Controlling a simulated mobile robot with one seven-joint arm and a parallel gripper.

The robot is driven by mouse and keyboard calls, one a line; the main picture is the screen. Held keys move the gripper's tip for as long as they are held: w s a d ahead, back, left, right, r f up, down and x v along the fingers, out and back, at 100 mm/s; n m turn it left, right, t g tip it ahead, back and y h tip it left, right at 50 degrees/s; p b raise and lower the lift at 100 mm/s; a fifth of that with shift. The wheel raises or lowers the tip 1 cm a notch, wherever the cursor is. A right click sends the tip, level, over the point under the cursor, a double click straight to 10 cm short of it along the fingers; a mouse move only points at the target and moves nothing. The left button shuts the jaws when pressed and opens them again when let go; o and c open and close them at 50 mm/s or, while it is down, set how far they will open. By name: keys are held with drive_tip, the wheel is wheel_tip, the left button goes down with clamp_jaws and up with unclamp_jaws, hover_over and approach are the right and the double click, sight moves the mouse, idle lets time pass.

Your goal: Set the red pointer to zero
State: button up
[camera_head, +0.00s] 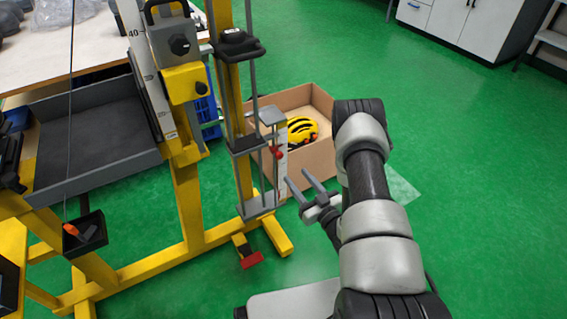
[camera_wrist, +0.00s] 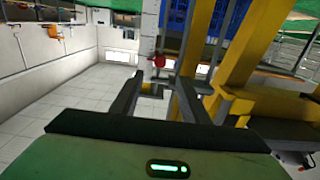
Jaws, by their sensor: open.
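The red pointer (camera_head: 276,153) is a small red knob beside a short white scale (camera_head: 282,165) on the drop tower's front frame. In the wrist view the red pointer (camera_wrist: 158,61) shows just beyond and slightly above the gap between my fingertips, with the white scale (camera_wrist: 150,28) rising behind it. My gripper (camera_head: 298,179) is open and empty, to the right of and below the pointer in the head view, apart from it. It also shows in the wrist view (camera_wrist: 159,80), with both fingers spread. The scale's marks and zero are too small to read.
The yellow tower post (camera_head: 225,75) and grey guide rods stand left of the pointer. A cardboard box (camera_head: 318,160) with a yellow helmet (camera_head: 302,130) sits behind. A red piece (camera_head: 252,260) lies low at the tower's foot.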

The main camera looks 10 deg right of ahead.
sight(280, 156)
drive_tip(key=b+x, duration=0.1)
drive_tip(key=x, duration=0.9)
drive_tip(key=shift+w+b, duration=0.1)
drive_tip(key=shift+b, duration=0.25)
clamp_jaws()
